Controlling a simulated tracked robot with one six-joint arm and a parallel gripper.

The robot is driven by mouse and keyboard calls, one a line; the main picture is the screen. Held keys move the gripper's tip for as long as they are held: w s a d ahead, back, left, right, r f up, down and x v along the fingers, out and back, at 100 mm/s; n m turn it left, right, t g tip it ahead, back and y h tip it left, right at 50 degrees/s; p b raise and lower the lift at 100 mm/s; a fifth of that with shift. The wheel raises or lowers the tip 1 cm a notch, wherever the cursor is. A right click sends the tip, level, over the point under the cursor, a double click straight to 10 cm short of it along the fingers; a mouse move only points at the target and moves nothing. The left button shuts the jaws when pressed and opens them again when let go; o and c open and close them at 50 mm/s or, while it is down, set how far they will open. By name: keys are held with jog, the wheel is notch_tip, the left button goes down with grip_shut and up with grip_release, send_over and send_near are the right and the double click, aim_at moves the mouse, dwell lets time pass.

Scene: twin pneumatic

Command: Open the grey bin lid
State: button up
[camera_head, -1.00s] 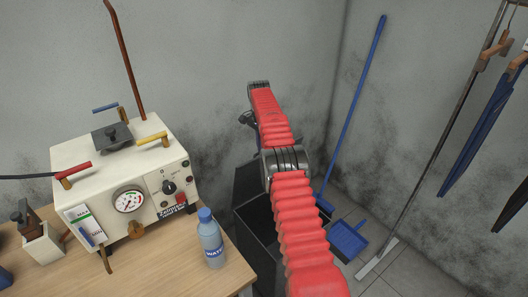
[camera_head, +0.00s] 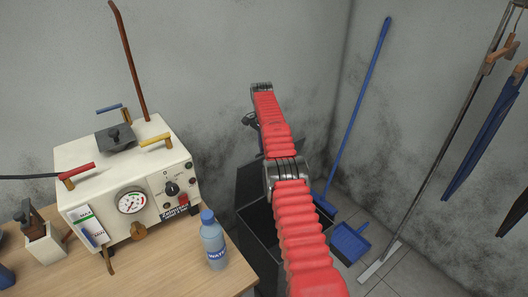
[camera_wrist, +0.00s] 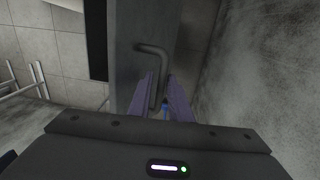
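The dark grey bin (camera_head: 268,238) stands on the floor right of the table, partly hidden by my red-sleeved arm. Its mouth is uncovered, and its lid (camera_head: 250,182) stands up at the back, near the wall. In the wrist view the grey lid (camera_wrist: 128,48) fills the upper middle, with a bent bar handle (camera_wrist: 157,62) on its face. My gripper (camera_wrist: 163,76) is open, its two purple fingers apart beside the handle's lower part. I cannot tell whether they touch it. In the head view my gripper is mostly hidden at the far end of the arm.
A wooden table (camera_head: 150,270) at left carries a white pneumatic machine (camera_head: 125,190) and a water bottle (camera_head: 213,240) near its right edge. A blue dustpan (camera_head: 350,241) and a blue-handled broom (camera_head: 357,110) are right of the bin. Grey walls are close behind.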

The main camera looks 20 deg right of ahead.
jog(key=shift+o, duration=1)
jog(key=shift+a+r, duration=0.1)
jog(key=shift+r, duration=0.05)
jog(key=shift+c, duration=0.5)
jog(key=shift+r, duration=0.15)
jog(key=shift+c, duration=0.7)
jog(key=shift+t, duration=0.4)
jog(key=r, duration=0.2)
jog(key=d+r, duration=0.1)
jog(key=r, duration=0.1)
jog(key=d+r, duration=0.1)
jog(key=r, duration=0.2)
jog(key=shift+s+d, duration=0.1)
grip_shut()
notch_tip(320, 180, up, 8)
jog(key=s+d+m+t, duration=0.1)
jog(key=s+m, duration=0.2)
jog(key=shift+s+a+f+m+t+y, duration=0.15)
jog(key=shift+s+a+f+m+t, duration=0.4)
jog(key=shift+m, duration=2)
jog(key=shift+s+a+f+m+t+y, duration=0.25)
jog(key=shift+s+f+m+t, duration=0.55)
jog(key=shift+m, duration=1.7)
jog(key=shift+s+a+f+m+t+y, duration=0.1)
jog(key=shift+s+a+f+m+t, duration=0.5)
jog(key=shift+m, duration=1.95)
jog(key=shift+w+d+f, duration=0.1)
jog(key=shift+d, duration=0.1)
